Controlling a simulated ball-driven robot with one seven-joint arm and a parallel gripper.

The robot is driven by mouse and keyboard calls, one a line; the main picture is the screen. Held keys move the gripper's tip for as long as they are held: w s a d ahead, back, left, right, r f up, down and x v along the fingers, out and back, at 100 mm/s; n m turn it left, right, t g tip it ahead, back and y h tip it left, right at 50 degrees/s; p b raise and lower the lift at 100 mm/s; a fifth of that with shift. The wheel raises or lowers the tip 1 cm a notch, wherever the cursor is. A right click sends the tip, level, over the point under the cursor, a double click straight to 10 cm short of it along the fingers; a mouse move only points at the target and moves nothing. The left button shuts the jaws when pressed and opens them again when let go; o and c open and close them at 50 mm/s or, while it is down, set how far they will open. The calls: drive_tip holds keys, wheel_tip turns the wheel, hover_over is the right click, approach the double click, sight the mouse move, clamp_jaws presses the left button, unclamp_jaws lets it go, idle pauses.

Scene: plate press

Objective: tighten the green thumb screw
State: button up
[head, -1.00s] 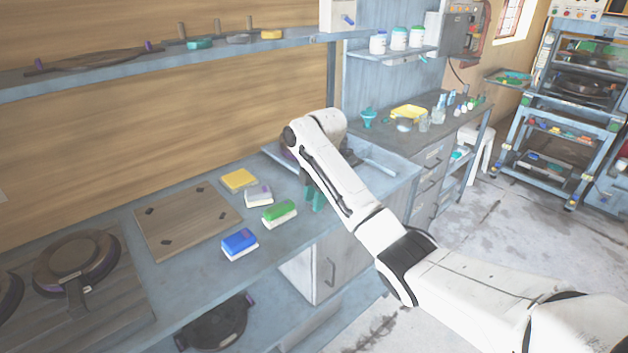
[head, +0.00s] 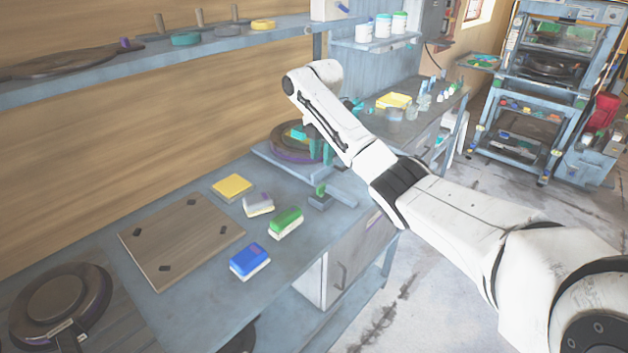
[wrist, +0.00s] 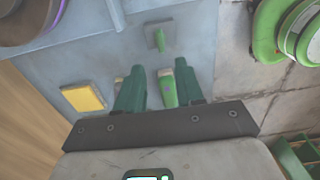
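The green thumb screw (head: 321,190) stands upright on a small dark block near the bench's front edge, right of the coloured blocks. In the wrist view the thumb screw (wrist: 160,40) shows beyond my fingertips, on its square grey base (wrist: 152,34). My gripper (head: 317,147) has teal-green fingers and hangs above the bench, beyond the screw in the head view and apart from it. In the wrist view my gripper (wrist: 160,82) is open, with nothing held. A green block shows below, in the gap between the fingers.
A wooden board (head: 180,240) lies farther left. A round dark plate (head: 288,145) with a purple rim stands behind my gripper. A shelf (head: 130,70) runs above.

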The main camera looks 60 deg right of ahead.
sight(321, 186)
wheel_tip(321, 186, down, 10)
drive_tip(key=shift+f+p, duration=0.1)
drive_tip(key=shift+p, duration=0.4)
clamp_jaws()
idle(0.3)
